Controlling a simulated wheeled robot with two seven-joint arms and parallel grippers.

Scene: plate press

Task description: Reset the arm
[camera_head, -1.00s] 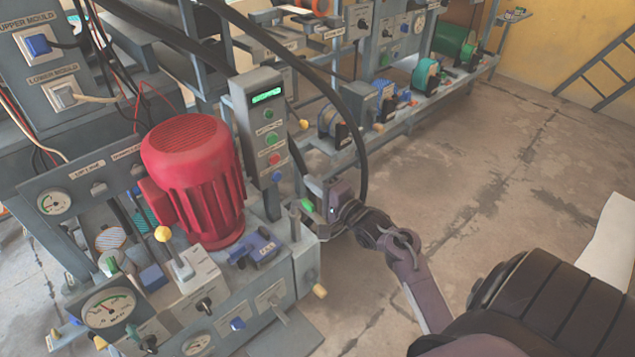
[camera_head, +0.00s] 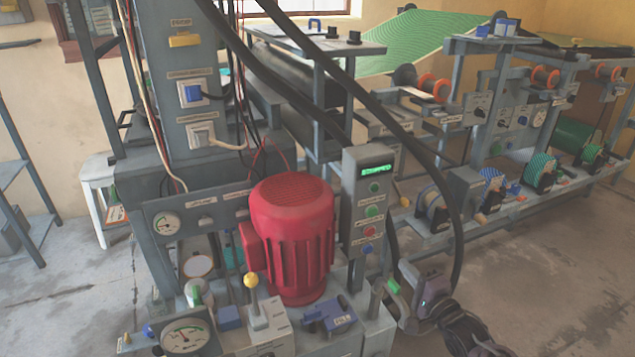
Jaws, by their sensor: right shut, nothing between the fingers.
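My right gripper (camera_head: 409,291) is at the lower right of the head view, beside the right end of the plate press. It is shut and empty, and my arm reaches it from the bottom edge. It is close to a green part (camera_head: 392,286) at the press's end; I cannot tell whether they touch. The press carries a red motor (camera_head: 292,240) and a grey upright control panel (camera_head: 366,212) with a lit green display and several buttons. My left gripper is not in view.
A yellow-knobbed lever (camera_head: 251,281), a blue clamp-like part (camera_head: 330,315) and a pressure gauge (camera_head: 185,335) crowd the press front. Black hoses (camera_head: 400,120) arch down near my right gripper. A long rack (camera_head: 500,215) with coils stands behind. Bare floor (camera_head: 560,290) lies at the right.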

